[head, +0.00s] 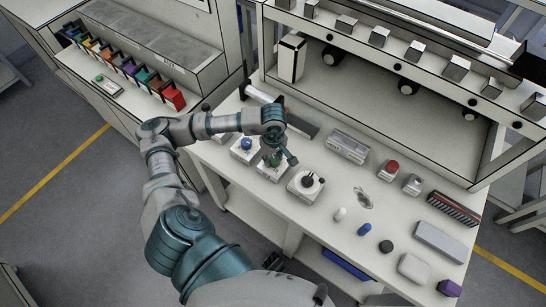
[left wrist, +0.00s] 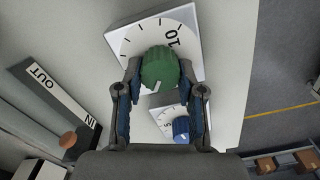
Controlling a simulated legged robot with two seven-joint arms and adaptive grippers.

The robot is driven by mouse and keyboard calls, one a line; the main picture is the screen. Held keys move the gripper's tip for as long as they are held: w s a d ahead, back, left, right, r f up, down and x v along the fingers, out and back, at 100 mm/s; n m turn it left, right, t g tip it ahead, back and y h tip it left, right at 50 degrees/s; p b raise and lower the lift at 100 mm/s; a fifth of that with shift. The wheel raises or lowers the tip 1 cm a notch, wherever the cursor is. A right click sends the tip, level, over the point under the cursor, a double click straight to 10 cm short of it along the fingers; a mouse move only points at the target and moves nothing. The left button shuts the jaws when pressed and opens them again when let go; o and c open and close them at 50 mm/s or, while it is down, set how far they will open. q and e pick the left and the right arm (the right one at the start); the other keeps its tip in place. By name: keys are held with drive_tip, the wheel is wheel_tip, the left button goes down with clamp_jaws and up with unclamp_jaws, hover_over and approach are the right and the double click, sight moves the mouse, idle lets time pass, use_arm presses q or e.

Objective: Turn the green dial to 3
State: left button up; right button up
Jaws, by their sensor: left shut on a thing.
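The green dial (left wrist: 160,72) sits on a white plate (left wrist: 205,62) with black tick marks and a printed 10. A short white mark shows on the dial's lower edge in the left wrist view; I cannot read which number it points to. My left gripper (left wrist: 160,66) has one finger on each side of the dial and is shut on it. In the head view the green dial (head: 274,161) is partly hidden beneath my left gripper (head: 277,156). My right gripper is not seen.
A blue dial (head: 246,144) stands left of the green one, and a black knob (head: 308,181) on a white base stands right. A red button (head: 391,166) and several small loose objects lie farther right on the white table (head: 330,205). A shelf stands behind.

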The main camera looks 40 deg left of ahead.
sight(275, 158)
use_arm(q)
drive_tip(key=shift+w+d+r, duration=0.1)
drive_tip(key=shift+w+r, duration=0.05)
drive_tip(key=shift+r, duration=0.05)
drive_tip(key=o, duration=1.1)
drive_tip(key=shift+c, duration=0.2)
drive_tip(key=shift+o, duration=0.4)
drive_tip(key=shift+d, duration=0.1)
wheel_tip(275, 158, up, 12)
drive_tip(key=shift+d, duration=0.15)
drive_tip(key=shift+a+f, duration=0.1)
drive_tip(key=shift+a, duration=0.1)
drive_tip(key=shift+d, duration=0.1)
